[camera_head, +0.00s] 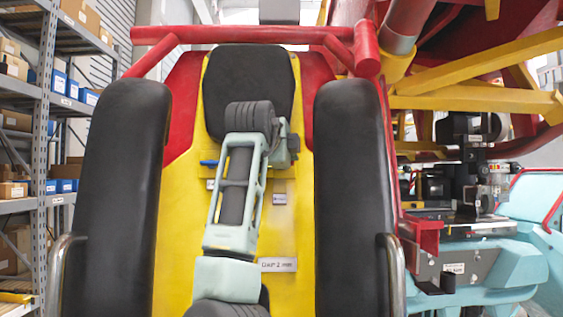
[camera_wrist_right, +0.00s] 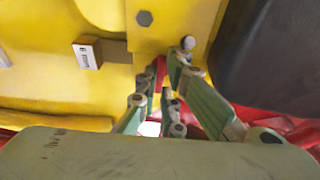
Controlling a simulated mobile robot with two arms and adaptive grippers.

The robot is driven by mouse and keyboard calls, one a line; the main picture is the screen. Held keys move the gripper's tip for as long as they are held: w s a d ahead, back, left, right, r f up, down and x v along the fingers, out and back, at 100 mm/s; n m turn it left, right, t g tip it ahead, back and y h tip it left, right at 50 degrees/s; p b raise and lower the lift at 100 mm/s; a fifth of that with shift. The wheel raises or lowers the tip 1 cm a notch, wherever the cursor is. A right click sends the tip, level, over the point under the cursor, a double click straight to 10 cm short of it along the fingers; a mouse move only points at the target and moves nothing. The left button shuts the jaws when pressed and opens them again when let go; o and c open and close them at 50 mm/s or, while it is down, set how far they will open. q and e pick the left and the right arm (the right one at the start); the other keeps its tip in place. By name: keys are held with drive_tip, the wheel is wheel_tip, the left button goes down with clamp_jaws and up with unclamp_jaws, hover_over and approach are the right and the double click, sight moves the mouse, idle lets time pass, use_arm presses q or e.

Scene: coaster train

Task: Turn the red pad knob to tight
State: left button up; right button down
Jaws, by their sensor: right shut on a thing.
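My right gripper (camera_wrist_right: 168,76) shows in the right wrist view, its green fingers closed around a narrow red piece (camera_wrist_right: 160,72), which appears to be the red pad knob. Most of the knob is hidden by the fingers, so its turn position cannot be told. The knob sits by the yellow panel (camera_wrist_right: 170,25). In the head view my right arm rises in front of the yellow panel (camera_head: 175,255), and its gripper and the knob are hidden behind it. My left gripper is not in view.
Black pads (camera_head: 120,190) and (camera_head: 352,180) flank the panel. A blue handle (camera_head: 208,162) and a small labelled block (camera_head: 279,199) are close to my arm. In the wrist view a labelled block (camera_wrist_right: 88,53) and a dark pad (camera_wrist_right: 275,50) lie either side of the fingers.

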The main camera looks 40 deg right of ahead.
drive_tip(key=c, duration=1.9)
unclamp_jaws()
drive_tip(key=v, duration=1.2)
drive_tip(key=shift+f, duration=0.2)
